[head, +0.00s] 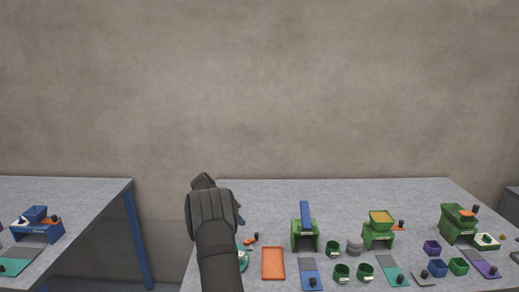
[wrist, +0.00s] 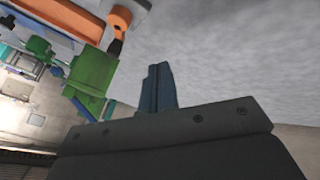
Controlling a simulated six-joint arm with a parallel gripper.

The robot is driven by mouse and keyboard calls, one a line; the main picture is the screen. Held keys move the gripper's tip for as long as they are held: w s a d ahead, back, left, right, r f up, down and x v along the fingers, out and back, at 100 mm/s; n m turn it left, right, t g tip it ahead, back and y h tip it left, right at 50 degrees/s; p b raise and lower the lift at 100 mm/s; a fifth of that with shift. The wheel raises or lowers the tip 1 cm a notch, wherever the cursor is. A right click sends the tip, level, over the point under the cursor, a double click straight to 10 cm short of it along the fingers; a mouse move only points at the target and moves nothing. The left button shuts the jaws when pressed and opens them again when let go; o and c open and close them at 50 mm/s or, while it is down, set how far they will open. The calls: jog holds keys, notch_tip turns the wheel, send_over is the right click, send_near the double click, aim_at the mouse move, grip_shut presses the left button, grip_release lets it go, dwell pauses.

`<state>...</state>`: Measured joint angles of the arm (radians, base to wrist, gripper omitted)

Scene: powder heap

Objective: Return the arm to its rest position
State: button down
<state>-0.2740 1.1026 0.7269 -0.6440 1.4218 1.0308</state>
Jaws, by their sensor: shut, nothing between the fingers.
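My dark grey arm reaches up over the left end of the right-hand table in the head view. My gripper is mostly hidden behind the arm there. In the wrist view my gripper (wrist: 158,68) shows as two blue-grey fingers pressed together, with nothing between them. The fingers stand clear of the things on the table, and no contact shows.
The right table (head: 350,190) holds an orange tray (head: 273,264), green stands (head: 305,234), green cups (head: 341,272) and a purple cup (head: 432,247). A left table (head: 90,195) holds a blue stand (head: 40,229). A gap separates the tables. Space above is free.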

jog(key=n+t, duration=0.2)
jog(key=n, duration=0.1)
jog(key=shift+s+f, duration=0.15)
jog(key=shift+s, duration=0.15)
jog(key=shift+s+f+n+t+y, duration=0.1)
jog(key=shift+s+n+t+y, duration=0.15)
jog(key=shift+n, duration=0.3)
jog(key=shift+s+f+n+t+y, duration=0.15)
jog(key=shift+n+t+y, duration=0.2)
jog(key=shift+n, duration=0.2)
jog(key=s+n, duration=0.1)
jog(key=s+a+n+t+y, duration=0.1)
jog(key=s+n+y, duration=0.1)
jog(key=n, duration=0.1)
jog(key=shift+s+a+f+t, duration=0.15)
jog(key=shift+a+f+t, duration=0.15)
jog(key=shift+t, duration=0.1)
jog(key=shift+s+a+r, duration=0.1)
jog(key=shift+s+a, duration=0.2)
jog(key=shift+a, duration=0.6)
jog(key=shift+s+a+r, duration=0.25)
jog(key=shift+s+r, duration=0.05)
jog(key=shift+r, duration=0.05)
